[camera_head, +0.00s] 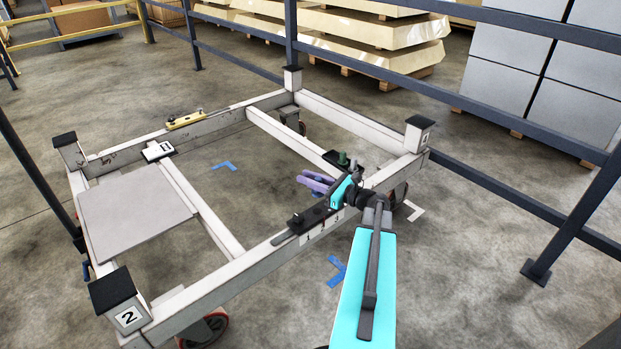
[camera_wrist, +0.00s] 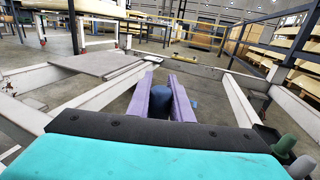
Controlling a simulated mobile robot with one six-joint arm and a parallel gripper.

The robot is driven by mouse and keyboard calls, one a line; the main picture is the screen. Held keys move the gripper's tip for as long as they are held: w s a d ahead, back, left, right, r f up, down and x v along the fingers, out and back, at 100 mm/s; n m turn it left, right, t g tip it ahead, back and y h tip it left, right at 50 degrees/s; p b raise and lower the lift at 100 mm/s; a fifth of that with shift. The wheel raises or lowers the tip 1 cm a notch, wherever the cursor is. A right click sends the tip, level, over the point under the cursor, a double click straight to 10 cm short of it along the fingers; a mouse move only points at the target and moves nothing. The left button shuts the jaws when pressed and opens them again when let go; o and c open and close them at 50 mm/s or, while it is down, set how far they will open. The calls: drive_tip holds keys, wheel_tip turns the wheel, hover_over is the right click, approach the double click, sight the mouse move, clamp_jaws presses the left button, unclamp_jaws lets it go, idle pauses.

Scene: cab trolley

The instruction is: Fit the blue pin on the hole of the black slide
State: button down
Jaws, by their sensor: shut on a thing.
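My gripper (camera_head: 313,182) has purple fingers and reaches over the near right part of the trolley, close above the near rail. In the wrist view, its fingers (camera_wrist: 163,98) are shut on the blue pin (camera_wrist: 160,102), which shows as a dark blue round shape between them. The pin cannot be made out in the head view. The black slide (camera_head: 308,219) sits on the near rail, just below and left of the fingers, on a grey bar. The pin looks apart from the slide. The hole cannot be made out clearly.
A dark tray (camera_head: 330,157) with green pins (camera_head: 343,159) is on the trolley behind my gripper. A yellow slide (camera_head: 186,120) sits on the far rail. A grey plate (camera_head: 135,216) covers the left end. Corner posts (camera_head: 112,290) stand up; blue railings (camera_head: 480,180) run behind.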

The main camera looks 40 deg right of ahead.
wheel_tip(320, 180, down, 8)
drive_tip(key=b, duration=0.5)
idle(1.0)
idle(1.1)
drive_tip(key=c, duration=1.5)
unclamp_jaws()
drive_tip(key=shift+s, duration=0.15)
